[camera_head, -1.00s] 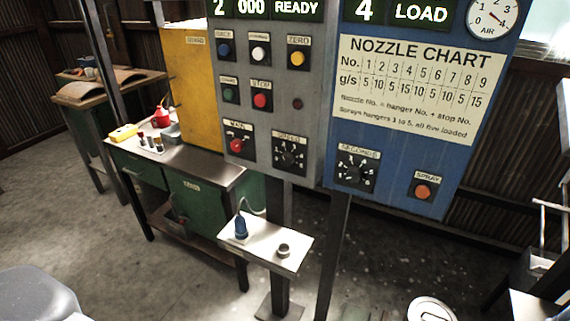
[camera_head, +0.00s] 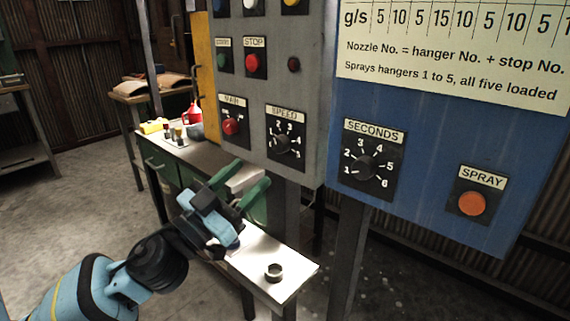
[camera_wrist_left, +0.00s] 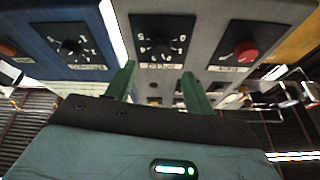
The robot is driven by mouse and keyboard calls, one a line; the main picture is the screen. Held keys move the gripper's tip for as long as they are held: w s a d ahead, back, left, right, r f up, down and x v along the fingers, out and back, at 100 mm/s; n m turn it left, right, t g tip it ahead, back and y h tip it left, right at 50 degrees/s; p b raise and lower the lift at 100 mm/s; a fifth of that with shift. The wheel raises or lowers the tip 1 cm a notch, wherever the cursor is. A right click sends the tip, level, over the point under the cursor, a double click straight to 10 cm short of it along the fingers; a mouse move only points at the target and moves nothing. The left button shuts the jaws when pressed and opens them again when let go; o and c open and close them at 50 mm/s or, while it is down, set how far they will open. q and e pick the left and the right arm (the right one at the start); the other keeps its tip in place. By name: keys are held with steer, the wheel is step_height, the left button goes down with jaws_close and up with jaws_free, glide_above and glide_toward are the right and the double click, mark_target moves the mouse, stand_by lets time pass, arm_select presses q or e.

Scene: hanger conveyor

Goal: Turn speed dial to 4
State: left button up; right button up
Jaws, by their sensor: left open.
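The speed dial (camera_head: 283,145) is a black knob on a black square plate on the grey panel, under a SPEED label, with numbers around it. Its exact setting is too small to read. My left gripper (camera_head: 245,180) is open and empty, below and to the left of the dial and apart from it, with green fingers pointing up toward the panel. In the left wrist view the speed dial (camera_wrist_left: 160,47) shows upside down beyond and between the two green fingers of the gripper (camera_wrist_left: 160,82). My right gripper is not in view.
The red MAIN knob (camera_head: 231,126) is left of the dial. The blue panel with the SECONDS dial (camera_head: 369,166) and orange SPRAY button (camera_head: 472,204) is on the right. A small white shelf (camera_head: 290,283) with a metal ring (camera_head: 274,272) lies below.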

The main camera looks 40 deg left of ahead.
mark_target(277, 146)
arm_select(q)
steer(key=shift+a+r, duration=0.1)
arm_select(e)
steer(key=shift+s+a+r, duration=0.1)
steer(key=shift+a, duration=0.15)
arm_select(q)
steer(key=p+x, duration=0.1)
steer(key=x, duration=0.4)
steer(key=shift+w+r+p, duration=0.2)
steer(key=shift+w+p, duration=0.1)
steer(key=shift+w, duration=0.05)
steer(key=shift+x, duration=0.9)
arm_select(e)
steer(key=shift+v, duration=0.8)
arm_select(q)
steer(key=shift+f, duration=0.1)
steer(key=shift+c, duration=0.3)
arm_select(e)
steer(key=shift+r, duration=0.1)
arm_select(q)
steer(key=c, duration=0.9)
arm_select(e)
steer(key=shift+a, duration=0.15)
